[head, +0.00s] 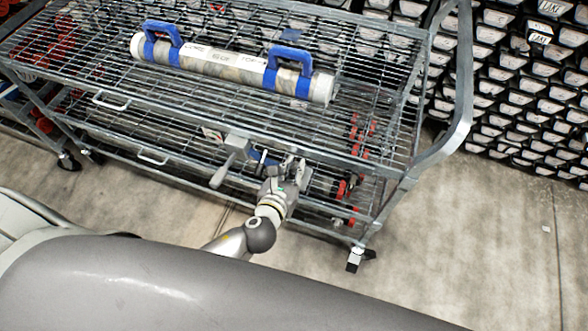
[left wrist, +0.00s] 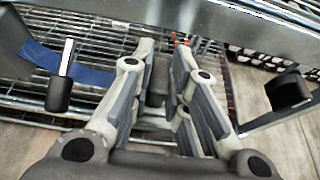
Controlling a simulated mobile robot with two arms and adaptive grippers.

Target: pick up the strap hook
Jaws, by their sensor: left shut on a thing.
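My left gripper (head: 291,166) is at the front side of the wire cart, below the top shelf's edge. In the left wrist view its fingers (left wrist: 164,48) are closed in on a small dark grey piece (left wrist: 157,88), which seems to be the strap hook. The fingers hide most of its shape. A blue strap (left wrist: 68,66) shows to the left of the fingers, beside a grey and black handle-like part (left wrist: 61,82). In the head view a bit of blue strap (head: 262,156) shows just left of the gripper. My right gripper is not in view.
The wire cart (head: 411,133) stands on wheels, its metal frame close around my gripper. A white core tube (head: 228,66) with blue handles lies on its top shelf. Red items (head: 343,189) are low at the right. Stacked core trays (head: 540,85) fill the back.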

